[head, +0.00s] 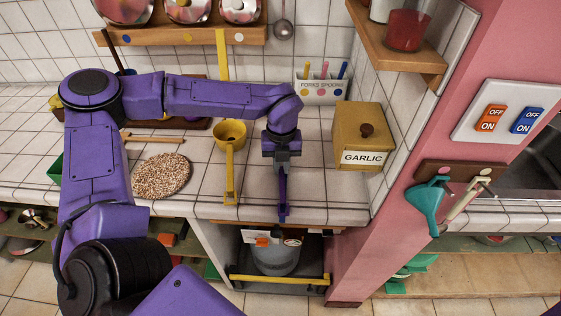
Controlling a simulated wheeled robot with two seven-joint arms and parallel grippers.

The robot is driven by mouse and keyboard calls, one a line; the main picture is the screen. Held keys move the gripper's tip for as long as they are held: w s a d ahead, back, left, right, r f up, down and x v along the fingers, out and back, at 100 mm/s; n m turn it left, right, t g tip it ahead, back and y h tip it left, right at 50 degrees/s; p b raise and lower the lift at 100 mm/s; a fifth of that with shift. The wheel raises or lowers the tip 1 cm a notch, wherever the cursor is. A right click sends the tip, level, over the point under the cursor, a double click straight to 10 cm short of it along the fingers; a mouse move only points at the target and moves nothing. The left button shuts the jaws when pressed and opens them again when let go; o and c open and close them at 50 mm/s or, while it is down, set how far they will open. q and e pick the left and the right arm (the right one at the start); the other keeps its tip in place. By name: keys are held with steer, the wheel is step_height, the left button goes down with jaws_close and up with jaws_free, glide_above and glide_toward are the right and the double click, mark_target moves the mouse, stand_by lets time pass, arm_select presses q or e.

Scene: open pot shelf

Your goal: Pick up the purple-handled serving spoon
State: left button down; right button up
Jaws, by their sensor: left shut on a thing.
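My left gripper (282,163) reaches over the counter from the left and points down in front of the garlic box. It is shut on a long, thin purple piece (283,192), which looks like the handle of the purple-handled serving spoon. The piece hangs down toward the counter's front edge. The spoon's bowl cannot be made out, and I cannot tell if its lower end touches the counter. My right gripper is not in view.
A wooden garlic box (361,137) is to the right. A utensil holder (320,90) is behind. A round speckled mat (160,175) lies further left. A shelf (398,50) juts out above right.

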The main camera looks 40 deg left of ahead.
arm_select(q)
steer(key=shift+w+r, duration=0.1)
steer(key=shift+r, duration=0.3)
steer(key=s+r+b, duration=0.3)
steer(key=s+r, duration=0.9)
steer(key=s, duration=0.2)
steer(key=shift+d, duration=0.3)
steer(key=shift+s, duration=0.1)
